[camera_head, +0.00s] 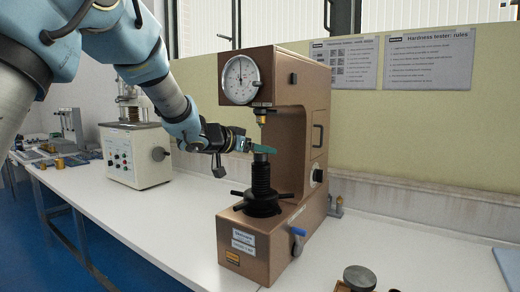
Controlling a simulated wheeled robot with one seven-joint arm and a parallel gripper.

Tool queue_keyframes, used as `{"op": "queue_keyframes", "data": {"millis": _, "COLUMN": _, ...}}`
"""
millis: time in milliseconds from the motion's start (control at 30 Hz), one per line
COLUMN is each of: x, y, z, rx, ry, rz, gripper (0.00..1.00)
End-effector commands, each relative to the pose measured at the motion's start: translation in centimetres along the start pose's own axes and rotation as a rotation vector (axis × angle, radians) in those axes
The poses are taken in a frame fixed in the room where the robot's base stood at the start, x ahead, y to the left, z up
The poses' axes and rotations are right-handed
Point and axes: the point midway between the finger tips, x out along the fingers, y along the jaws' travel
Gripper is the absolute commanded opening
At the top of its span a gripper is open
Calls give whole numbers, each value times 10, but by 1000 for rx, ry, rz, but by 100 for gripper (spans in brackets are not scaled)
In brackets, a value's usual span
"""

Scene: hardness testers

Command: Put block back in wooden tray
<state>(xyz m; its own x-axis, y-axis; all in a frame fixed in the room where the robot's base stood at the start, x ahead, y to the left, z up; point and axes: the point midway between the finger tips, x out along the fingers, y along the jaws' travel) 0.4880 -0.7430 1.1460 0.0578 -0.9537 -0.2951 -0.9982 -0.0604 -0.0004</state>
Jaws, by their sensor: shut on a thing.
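My gripper (262,149) reaches in from the left with teal fingers over the black anvil post (261,178) of the bronze-coloured hardness tester (298,120). It is shut on the block at the top of the post, below the indenter. The block is too small and too covered by the fingers to make out, and I cannot tell whether it touches the post. No wooden tray is clearly visible. A brownish edge shows at the bottom of the view, beside a dark round piece (359,277), and is cut off by the frame.
The tester's frame stands close behind and right of my gripper, with its dial (240,80) above. A cream machine (135,155) stands on the white bench (165,220) to the left. Small brass pieces (60,163) lie farther left.

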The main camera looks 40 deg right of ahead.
Motion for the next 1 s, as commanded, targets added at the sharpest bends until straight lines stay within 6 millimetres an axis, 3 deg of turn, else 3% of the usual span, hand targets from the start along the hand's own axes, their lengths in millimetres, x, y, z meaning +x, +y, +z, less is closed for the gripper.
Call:
{"op": "queue_keyframes", "data": {"millis": 67, "x": 1, "y": 0, "z": 2, "rx": 0, "ry": 1, "rz": 0, "gripper": 0}}
{"op": "queue_keyframes", "data": {"millis": 100, "x": 1, "y": 0, "z": 2, "rx": 0, "ry": 0, "rz": 0, "gripper": 73}}
{"op": "queue_keyframes", "data": {"millis": 300, "x": 0, "y": 0, "z": 2, "rx": 0, "ry": 0, "rz": 0, "gripper": 96}}
{"op": "queue_keyframes", "data": {"millis": 767, "x": 2, "y": 0, "z": 7, "rx": 2, "ry": 1, "rz": 0, "gripper": 99}}
{"op": "queue_keyframes", "data": {"millis": 1000, "x": -50, "y": -8, "z": 5, "rx": 0, "ry": 2, "rz": -4, "gripper": 99}}
